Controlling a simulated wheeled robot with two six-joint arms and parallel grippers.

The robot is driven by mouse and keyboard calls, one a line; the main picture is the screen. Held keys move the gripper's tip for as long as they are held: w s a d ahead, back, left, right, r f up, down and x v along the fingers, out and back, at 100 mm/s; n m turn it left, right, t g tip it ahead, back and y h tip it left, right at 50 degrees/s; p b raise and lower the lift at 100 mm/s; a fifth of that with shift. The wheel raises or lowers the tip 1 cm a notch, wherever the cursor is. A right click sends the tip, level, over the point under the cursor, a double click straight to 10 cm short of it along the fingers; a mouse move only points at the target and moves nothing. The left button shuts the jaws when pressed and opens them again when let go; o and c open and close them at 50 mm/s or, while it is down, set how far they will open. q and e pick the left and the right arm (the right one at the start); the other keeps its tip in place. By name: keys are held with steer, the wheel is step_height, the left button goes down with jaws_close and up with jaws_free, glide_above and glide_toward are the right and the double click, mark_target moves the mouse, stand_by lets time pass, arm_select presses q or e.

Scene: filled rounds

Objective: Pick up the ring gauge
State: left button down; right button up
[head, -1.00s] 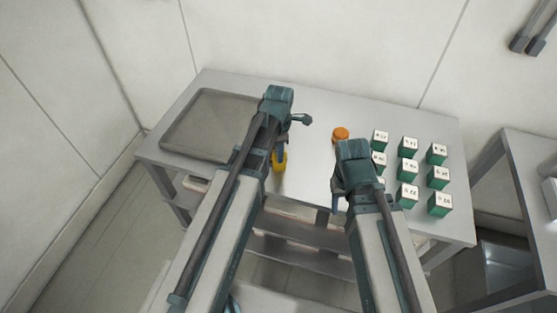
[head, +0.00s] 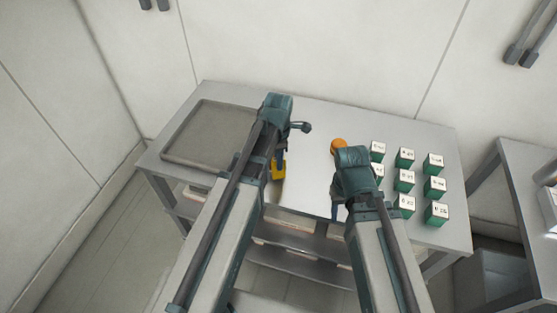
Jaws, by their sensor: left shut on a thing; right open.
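A yellow object (head: 279,173) shows just below my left gripper (head: 279,158), which is shut on it over the front of the table; the arm hides much of it. An orange round-topped object (head: 339,145) stands on the table, its lower part hidden behind my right gripper (head: 336,208). My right gripper is open, near the table's front edge, left of the green blocks. I cannot tell for sure which object is the ring gauge; no open ring shape is clearly visible.
An empty grey tray (head: 169,150) lies on the left of the table (head: 315,185). Several green blocks with white labelled tops (head: 405,181) stand in rows at the right. Another bench (head: 520,190) stands further right. The table's middle is mostly bare.

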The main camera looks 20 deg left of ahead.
arm_select(q)
step_height(320, 180, up, 16)
steer(key=p, duration=1.5)
steer(key=shift+f, duration=0.15)
steer(key=shift+f+b, duration=4)
